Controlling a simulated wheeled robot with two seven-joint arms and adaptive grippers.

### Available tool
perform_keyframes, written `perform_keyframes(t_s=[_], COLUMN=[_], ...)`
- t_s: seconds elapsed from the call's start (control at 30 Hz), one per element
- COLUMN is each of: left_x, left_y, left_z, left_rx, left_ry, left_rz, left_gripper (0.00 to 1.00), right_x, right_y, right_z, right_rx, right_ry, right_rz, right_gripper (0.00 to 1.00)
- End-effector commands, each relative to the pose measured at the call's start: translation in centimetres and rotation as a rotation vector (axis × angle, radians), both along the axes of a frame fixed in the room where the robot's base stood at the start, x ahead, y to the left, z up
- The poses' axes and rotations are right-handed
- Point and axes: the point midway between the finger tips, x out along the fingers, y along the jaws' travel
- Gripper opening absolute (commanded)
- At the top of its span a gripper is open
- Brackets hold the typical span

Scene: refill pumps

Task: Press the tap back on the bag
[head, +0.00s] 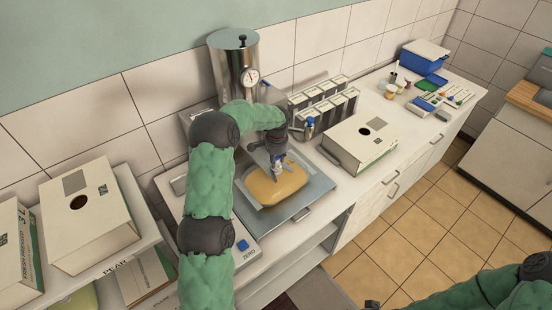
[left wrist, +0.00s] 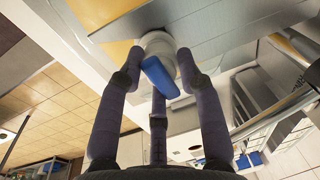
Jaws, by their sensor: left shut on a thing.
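The bag (head: 272,188) is a plump amber-yellow pouch lying on a grey metal tray (head: 318,190). My left gripper (head: 277,158) points down over the bag's upper part, shut on the tap. The tap is white with a blue lever; the lever shows in the left wrist view (left wrist: 161,77) between the fingers, with its white body (left wrist: 158,42) beyond. A part of the bag also shows in the left wrist view (left wrist: 95,14). The tap's lower end is at or just above the bag; I cannot tell whether it is seated. Only a dark tip of my right gripper (head: 372,304) shows at the bottom edge.
A steel tank with a gauge (head: 236,62) stands behind my left arm. Cartons in a rack (head: 325,103) and a large white box (head: 361,143) stand right of the tray. Another box (head: 88,218) sits at the left.

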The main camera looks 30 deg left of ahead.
Motion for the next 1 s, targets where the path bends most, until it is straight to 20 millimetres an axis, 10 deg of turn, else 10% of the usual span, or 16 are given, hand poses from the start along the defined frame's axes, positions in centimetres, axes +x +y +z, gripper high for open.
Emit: perform_keyframes(t_s=[1.0], left_x=[-0.02], left_y=[-0.01], left_z=[-0.75], left_rx=[0.0], left_ry=[0.001], left_rz=[0.0], left_gripper=[0.23], right_x=[-0.01], right_y=[0.0], right_z=[-0.53], right_rx=[0.0], right_ry=[0.0], right_rz=[0.0], right_gripper=[0.56])
